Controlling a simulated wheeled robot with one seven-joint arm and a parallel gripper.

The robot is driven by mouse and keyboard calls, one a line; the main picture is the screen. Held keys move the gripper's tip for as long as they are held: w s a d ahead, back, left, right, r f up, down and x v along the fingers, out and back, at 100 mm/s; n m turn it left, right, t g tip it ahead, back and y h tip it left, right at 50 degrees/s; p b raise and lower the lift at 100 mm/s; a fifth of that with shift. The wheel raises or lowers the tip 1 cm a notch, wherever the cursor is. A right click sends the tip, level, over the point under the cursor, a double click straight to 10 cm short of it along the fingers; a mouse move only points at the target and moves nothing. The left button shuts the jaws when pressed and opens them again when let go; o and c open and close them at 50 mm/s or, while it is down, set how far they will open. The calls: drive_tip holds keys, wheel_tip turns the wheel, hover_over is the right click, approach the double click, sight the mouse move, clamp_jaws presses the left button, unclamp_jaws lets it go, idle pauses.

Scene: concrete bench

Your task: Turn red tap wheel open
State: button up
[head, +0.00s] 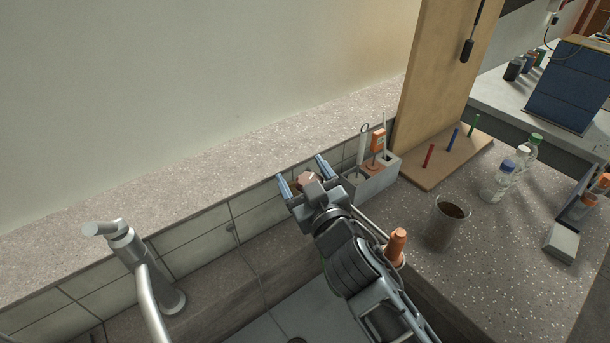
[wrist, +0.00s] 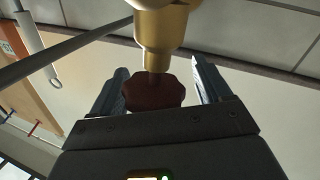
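The red tap wheel (wrist: 153,92) is a dark red, lobed knob on a brass valve body (wrist: 166,32) in the wrist view. In the head view, a small reddish-brown part of the wheel (head: 304,180) shows between the fingers, largely hidden by my gripper. My gripper (head: 303,174) is open, with one finger on each side of the wheel. In the wrist view, my gripper (wrist: 160,64) shows a gap between the wheel and the right finger. The left finger looks very close to the wheel; I cannot tell whether it touches.
A grey tap (head: 133,255) stands at left by the sink. A grey caddy (head: 373,184) with tools is just right of my gripper. A dark-filled beaker (head: 446,222), an orange-topped item (head: 397,243) and bottles (head: 498,182) stand on the bench at right.

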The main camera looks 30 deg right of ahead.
drive_tip(key=shift+d, duration=0.1)
drive_tip(key=shift+s+f, duration=0.15)
drive_tip(key=shift+s, duration=0.35)
drive_tip(key=s+b, duration=0.2)
drive_tip(key=s, duration=0.4)
drive_tip(key=shift+s+a+b, duration=0.35)
drive_tip(key=shift+s+b, duration=0.05)
